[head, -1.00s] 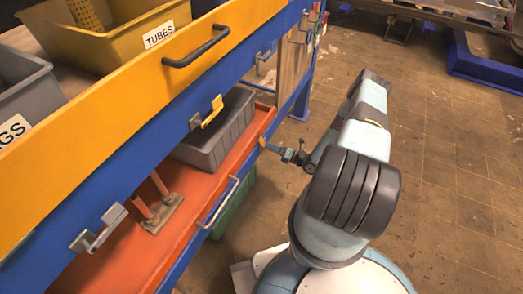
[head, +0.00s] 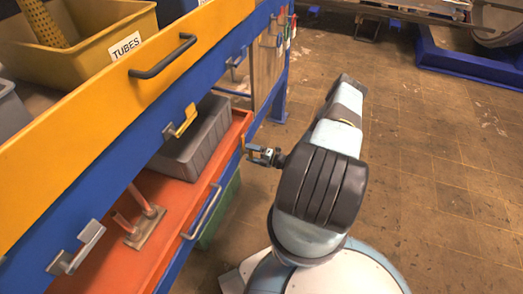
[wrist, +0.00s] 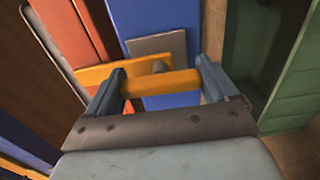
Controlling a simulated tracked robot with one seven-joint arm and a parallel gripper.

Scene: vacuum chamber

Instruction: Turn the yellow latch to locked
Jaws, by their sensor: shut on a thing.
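My gripper (wrist: 163,85) is shut on a yellow latch bar (wrist: 158,84), which crosses between the two fingers in the wrist view. The fingers are too small there to show the hold.
A yellow-tipped catch (head: 182,122) and a grey catch (head: 76,247) sit on the blue beam. The red drawer (head: 165,230) has a grey handle (head: 208,210) and holds a grey bin (head: 192,150). A green bin (head: 220,210) is below. Open floor (head: 430,200) lies to the right.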

